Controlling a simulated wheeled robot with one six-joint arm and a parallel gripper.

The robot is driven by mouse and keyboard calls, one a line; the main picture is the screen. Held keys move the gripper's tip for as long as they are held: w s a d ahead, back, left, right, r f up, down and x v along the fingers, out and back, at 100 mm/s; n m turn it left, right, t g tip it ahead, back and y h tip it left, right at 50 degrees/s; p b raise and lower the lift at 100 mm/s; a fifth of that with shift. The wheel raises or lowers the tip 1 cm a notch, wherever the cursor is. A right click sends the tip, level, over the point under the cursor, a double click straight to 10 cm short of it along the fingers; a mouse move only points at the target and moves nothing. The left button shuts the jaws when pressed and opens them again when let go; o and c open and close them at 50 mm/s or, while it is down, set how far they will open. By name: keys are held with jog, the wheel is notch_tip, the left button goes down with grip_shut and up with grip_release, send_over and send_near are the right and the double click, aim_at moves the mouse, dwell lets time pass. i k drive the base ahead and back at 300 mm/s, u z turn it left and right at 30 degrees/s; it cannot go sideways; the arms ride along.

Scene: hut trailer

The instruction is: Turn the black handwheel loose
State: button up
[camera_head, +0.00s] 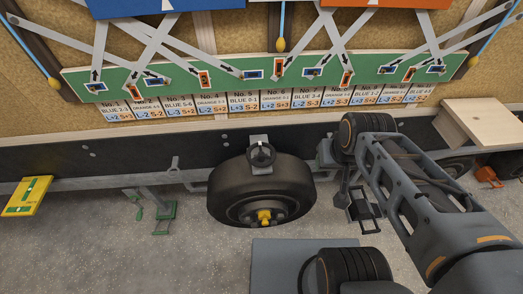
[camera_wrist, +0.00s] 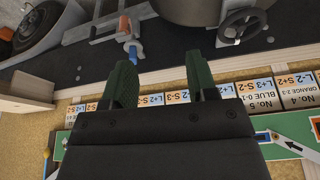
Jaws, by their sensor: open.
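The black handwheel (camera_head: 262,154) is a small spoked ring on a grey bracket above the large black tyre (camera_head: 235,190), at the middle of the head view. In the wrist view it shows upside down at the upper right (camera_wrist: 242,26). My gripper (camera_wrist: 163,75) has two dark green fingers, spread apart with nothing between them. It is apart from the handwheel, which lies beyond the right finger in the wrist view. In the head view my arm reaches in from the lower right, its wrist to the right of the handwheel.
A row of number labels (camera_head: 243,102) and a green board (camera_head: 225,75) run above the dark trailer beam (camera_head: 110,150). A wooden box (camera_head: 485,118) juts out at right. A yellow block (camera_head: 28,195) is at far left. A lever with orange and blue parts (camera_wrist: 128,35) stands near my fingers.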

aim_at(260, 156)
jog(key=u, duration=2.7)
jog(key=k, duration=0.95)
jog(key=z, duration=1.35)
jog(key=i, duration=0.5)
jog(key=u, duration=0.05)
